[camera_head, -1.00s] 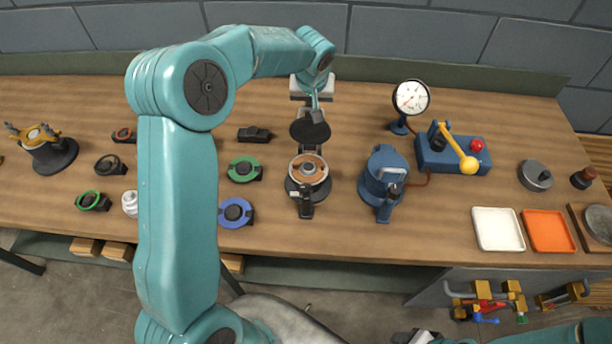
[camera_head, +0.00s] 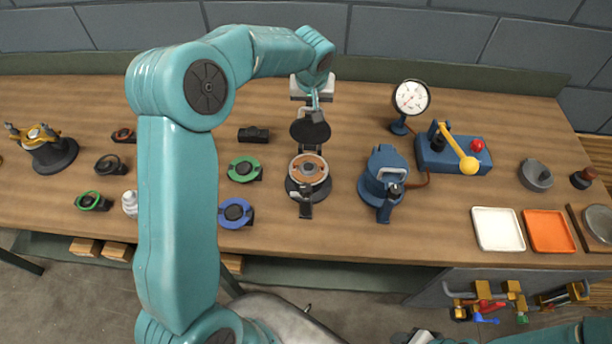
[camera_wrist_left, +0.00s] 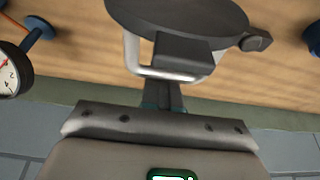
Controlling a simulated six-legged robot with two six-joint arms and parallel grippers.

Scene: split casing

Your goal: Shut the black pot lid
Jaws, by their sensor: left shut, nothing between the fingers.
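The black pot (camera_head: 307,188) stands at the middle of the bench, with a copper-brown inside showing. Its black lid (camera_head: 303,131) stands open, tilted up at the pot's far side. My left gripper (camera_head: 318,103) is shut and empty, at the far side of the raised lid. In the left wrist view the lid (camera_wrist_left: 180,14) is a large dark disc at the top, with a dark block and a pale bent bar below it. The left fingers (camera_wrist_left: 170,97) are just below that block; whether they touch it I cannot tell. A piece of my right arm shows at the bottom edge; its jaws are unclear.
A blue pot (camera_head: 384,178) stands close to the right, and a dial gauge (camera_head: 411,98) and blue lever box (camera_head: 450,155) stand behind it. Green (camera_head: 245,169) and blue (camera_head: 236,213) round lids lie to the left. White (camera_head: 497,230) and orange (camera_head: 549,231) trays lie right.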

